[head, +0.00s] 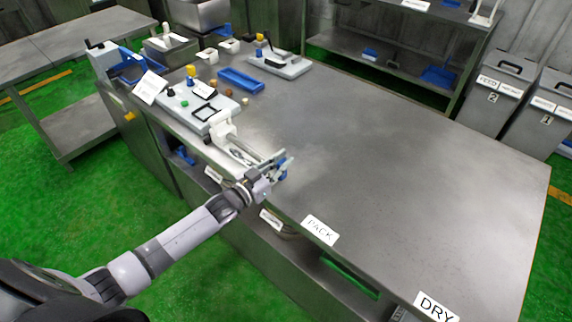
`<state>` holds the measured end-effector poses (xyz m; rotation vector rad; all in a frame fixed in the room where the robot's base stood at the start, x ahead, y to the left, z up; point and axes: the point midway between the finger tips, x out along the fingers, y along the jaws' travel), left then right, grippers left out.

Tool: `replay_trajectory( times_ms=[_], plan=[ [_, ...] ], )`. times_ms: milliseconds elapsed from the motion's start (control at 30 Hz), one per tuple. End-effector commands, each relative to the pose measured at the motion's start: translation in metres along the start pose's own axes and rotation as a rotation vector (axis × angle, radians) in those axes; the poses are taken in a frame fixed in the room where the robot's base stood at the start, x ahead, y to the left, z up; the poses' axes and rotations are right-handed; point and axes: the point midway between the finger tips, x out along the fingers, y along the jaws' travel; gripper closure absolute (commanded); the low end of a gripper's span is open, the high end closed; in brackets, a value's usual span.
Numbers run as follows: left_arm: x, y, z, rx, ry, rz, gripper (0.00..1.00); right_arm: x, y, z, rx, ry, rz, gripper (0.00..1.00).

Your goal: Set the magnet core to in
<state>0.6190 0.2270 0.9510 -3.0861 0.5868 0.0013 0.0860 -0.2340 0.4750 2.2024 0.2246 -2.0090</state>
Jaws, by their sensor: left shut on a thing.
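A white fixture (222,131) stands at the table's near left edge, with pale bars (240,147) reaching from it toward the front right. I take this to be the magnet core unit; the core itself is small and hard to make out. My left gripper (280,168) is at the outer end of these bars, shut on what looks like the magnet core's end. The gripper's fingers cover the held part, and I cannot tell how far out the core stands. My right gripper is not in view.
A grey control panel (186,112) with knobs sits just behind the fixture, and a blue tray (240,80) lies beyond it. Another panel (288,67) stands farther back. The steel table (400,170) is clear to the right, with PACK (319,230) and DRY (436,307) labels along its front.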

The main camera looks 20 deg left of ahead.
Motion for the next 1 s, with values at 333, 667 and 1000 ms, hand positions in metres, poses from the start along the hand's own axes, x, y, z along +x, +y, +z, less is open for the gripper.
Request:
replay_trajectory(
  times_ms=[333, 667, 1000],
  plan=[
    [0.0, -0.001, -0.001, 0.003, 0.0, -0.002, 0.66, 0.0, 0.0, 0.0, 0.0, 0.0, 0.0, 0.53],
    [-0.002, 0.0, 0.0, 0.002, 0.0, -0.001, 0.65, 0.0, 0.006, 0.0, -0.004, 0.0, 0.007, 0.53],
    [-0.059, 0.0, 0.002, 0.002, -0.006, -0.001, 0.65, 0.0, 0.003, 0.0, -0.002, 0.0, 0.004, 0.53]
  ],
)
